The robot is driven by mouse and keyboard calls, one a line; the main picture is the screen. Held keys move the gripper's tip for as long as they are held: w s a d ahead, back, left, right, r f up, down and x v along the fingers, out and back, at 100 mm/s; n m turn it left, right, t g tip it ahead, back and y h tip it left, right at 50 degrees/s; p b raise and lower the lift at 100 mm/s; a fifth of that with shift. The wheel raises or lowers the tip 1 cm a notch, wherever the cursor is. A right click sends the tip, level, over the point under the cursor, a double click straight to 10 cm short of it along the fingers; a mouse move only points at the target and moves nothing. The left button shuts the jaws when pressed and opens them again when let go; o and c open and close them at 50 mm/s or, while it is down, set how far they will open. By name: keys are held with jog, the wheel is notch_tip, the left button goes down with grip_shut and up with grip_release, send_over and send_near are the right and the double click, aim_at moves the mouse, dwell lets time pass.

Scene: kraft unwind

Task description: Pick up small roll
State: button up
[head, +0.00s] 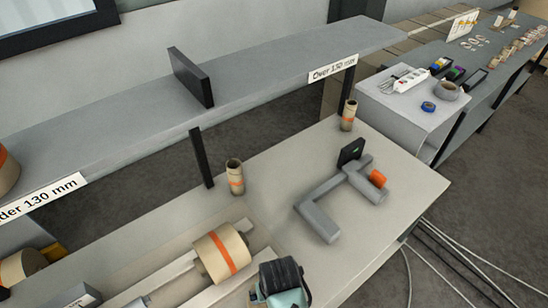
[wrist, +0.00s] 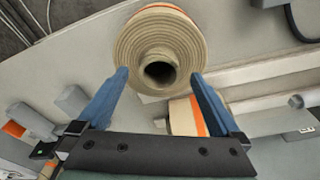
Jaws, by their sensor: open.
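In the wrist view my gripper (wrist: 160,77) is open, its two blue fingers apart. A tan kraft roll with an orange band (wrist: 160,40) is close ahead, its layered end and dark core hole facing the camera. The roll looks wider than the gap between the fingertips; I cannot tell whether they touch it. In the head view a small tan roll (head: 235,177) stands upright near the bench's back edge, and another (head: 348,115) stands at the back right corner. I cannot tell which head-view roll, if any, is the one before my gripper.
A wide roll (head: 222,252) lies on a shaft on the bench. A grey fixture (head: 320,220) with an orange part stands to its right. A long shelf (head: 260,75) with a black divider (head: 190,77) runs behind. The bench's right front corner is clear.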

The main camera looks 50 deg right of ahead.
jog(key=shift+d+f, duration=0.1)
jog(key=shift+f, duration=0.55)
jog(key=shift+c, duration=0.3)
grip_shut()
jog(key=shift+w+r, duration=0.1)
jog(key=shift+w, duration=0.05)
